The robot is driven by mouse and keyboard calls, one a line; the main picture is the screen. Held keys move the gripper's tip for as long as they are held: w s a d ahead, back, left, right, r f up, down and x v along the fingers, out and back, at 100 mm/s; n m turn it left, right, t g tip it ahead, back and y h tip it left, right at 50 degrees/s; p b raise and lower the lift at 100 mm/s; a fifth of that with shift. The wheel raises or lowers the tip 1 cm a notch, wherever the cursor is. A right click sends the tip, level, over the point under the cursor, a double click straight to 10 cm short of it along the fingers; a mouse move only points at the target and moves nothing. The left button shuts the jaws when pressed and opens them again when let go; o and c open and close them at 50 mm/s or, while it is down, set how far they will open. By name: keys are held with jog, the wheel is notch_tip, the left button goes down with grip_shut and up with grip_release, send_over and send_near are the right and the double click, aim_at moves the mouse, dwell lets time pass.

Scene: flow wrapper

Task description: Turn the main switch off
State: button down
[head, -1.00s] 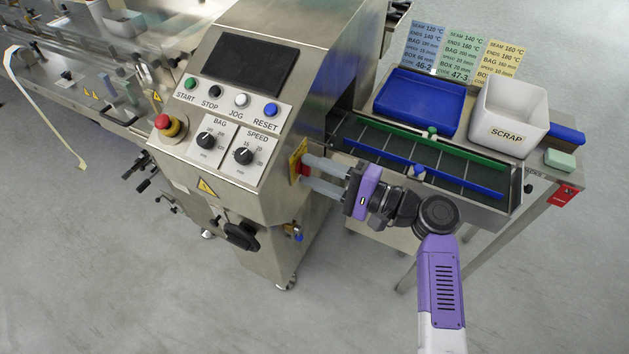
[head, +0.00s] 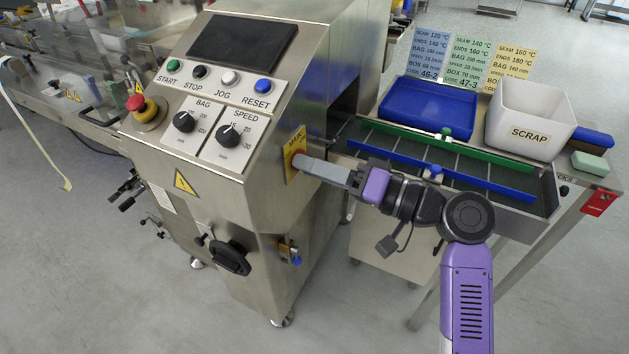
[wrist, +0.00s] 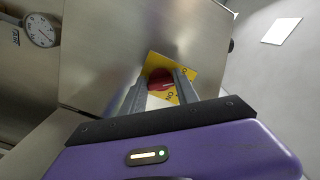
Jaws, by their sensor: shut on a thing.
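The main switch is a red knob on a yellow plate (head: 291,142) on the right side face of the steel machine. In the wrist view the red knob (wrist: 160,79) shows between my two fingers, with the yellow plate (wrist: 186,72) behind it. My gripper (head: 299,161) is shut on the red knob, its fingers reaching in from the right. In the head view the fingers cover most of the knob. The wrist view shows the plate tilted, and the lettering on it is only partly readable.
The control panel carries buttons, two dials and a red emergency stop (head: 145,108). A conveyor with a blue rail (head: 450,178), a blue tray (head: 427,106) and a white SCRAP bin (head: 530,120) stand behind my arm.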

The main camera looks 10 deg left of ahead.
jog(key=shift+f+n+b, duration=0.25)
jog(key=shift+n+b, duration=0.35)
jog(key=shift+r, duration=0.1)
jog(key=c, duration=0.9)
grip_release()
jog(key=shift+v, duration=3.9)
jog(key=shift+r, duration=0.1)
